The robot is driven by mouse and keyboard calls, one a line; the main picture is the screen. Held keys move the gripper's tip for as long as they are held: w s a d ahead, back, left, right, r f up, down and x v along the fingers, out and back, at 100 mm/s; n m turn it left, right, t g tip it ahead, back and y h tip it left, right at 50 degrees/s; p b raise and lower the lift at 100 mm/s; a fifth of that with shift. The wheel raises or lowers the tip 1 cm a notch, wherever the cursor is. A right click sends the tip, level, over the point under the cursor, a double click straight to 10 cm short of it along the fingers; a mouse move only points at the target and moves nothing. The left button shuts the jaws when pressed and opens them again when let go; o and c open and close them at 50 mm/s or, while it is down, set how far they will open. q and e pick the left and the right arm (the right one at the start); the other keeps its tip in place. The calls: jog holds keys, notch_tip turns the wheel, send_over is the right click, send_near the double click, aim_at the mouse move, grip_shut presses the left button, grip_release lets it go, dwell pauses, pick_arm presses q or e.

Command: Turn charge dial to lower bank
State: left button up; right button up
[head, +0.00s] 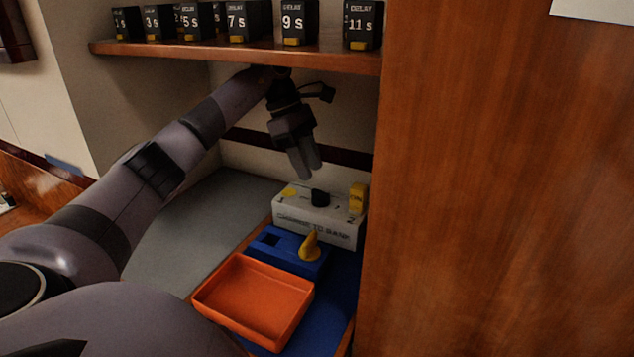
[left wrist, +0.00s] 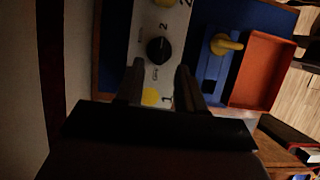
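The charge dial (head: 319,198) is a round black knob on top of a white box (head: 318,228) with printed lettering on its front. In the left wrist view the dial (left wrist: 158,50) shows just beyond the fingertips, with small marks and a 2 around it; its pointing direction is too dark to tell. A round yellow piece (head: 289,192) sits left of the dial, by a 1 in the wrist view. My left gripper (head: 306,174) is open and empty, pointing down above the box, apart from the dial. My right gripper is not in view.
A blue block (head: 280,250) with a yellow lever (head: 309,246) stands before the box, and an orange tray (head: 252,300) nearer. A yellow block (head: 357,198) stands at the box's right end. A shelf (head: 240,52) overhead and a wooden panel (head: 500,200) at right bound the space.

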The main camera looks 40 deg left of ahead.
aim_at(320, 190)
pick_arm(q)
jog(key=shift+x, duration=2.6)
jog(key=shift+d, duration=0.1)
grip_shut()
